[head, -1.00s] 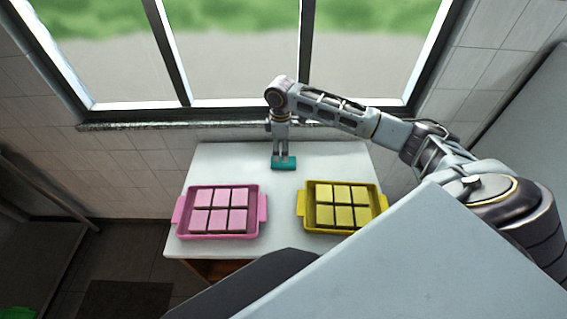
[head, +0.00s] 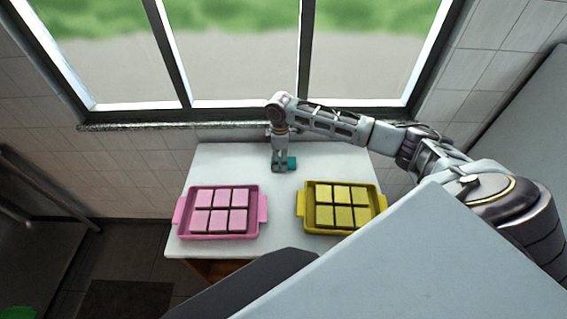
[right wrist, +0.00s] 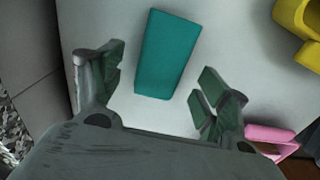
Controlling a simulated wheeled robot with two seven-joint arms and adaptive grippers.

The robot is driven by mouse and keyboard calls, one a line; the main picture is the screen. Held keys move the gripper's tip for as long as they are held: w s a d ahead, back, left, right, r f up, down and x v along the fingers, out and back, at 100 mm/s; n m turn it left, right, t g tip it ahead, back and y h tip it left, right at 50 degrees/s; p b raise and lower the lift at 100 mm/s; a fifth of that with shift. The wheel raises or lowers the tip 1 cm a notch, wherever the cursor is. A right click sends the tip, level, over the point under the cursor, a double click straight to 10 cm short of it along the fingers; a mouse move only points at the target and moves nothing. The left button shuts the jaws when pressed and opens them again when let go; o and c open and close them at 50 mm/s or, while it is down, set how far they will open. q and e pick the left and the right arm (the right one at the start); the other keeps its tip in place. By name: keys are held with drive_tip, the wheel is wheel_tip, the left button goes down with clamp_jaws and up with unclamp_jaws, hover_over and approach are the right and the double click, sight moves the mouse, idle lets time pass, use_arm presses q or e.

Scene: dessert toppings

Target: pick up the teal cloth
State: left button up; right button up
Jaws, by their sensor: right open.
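The teal cloth (head: 292,163) lies on the white table near its back edge, partly hidden by my right gripper (head: 280,168). In the right wrist view the cloth (right wrist: 167,54) is a flat teal block shape, beyond and partly between the open fingers of my right gripper (right wrist: 160,93). The fingers stand apart with nothing held, and I see no contact with the cloth. My left gripper does not show in any view.
A pink tray (head: 263,208) with several pink blocks stands at the table's front left. A yellow tray (head: 301,207) with several yellow blocks stands at the front right. The white table (head: 225,160) is clear around the cloth. A window sill runs behind it.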

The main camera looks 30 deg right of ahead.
drive_tip(key=shift+f, duration=0.95)
drive_tip(key=c, duration=1.1)
drive_tip(key=shift+r, duration=0.15)
drive_tip(key=shift+r+b, duration=0.3)
drive_tip(key=shift+r, duration=4.6)
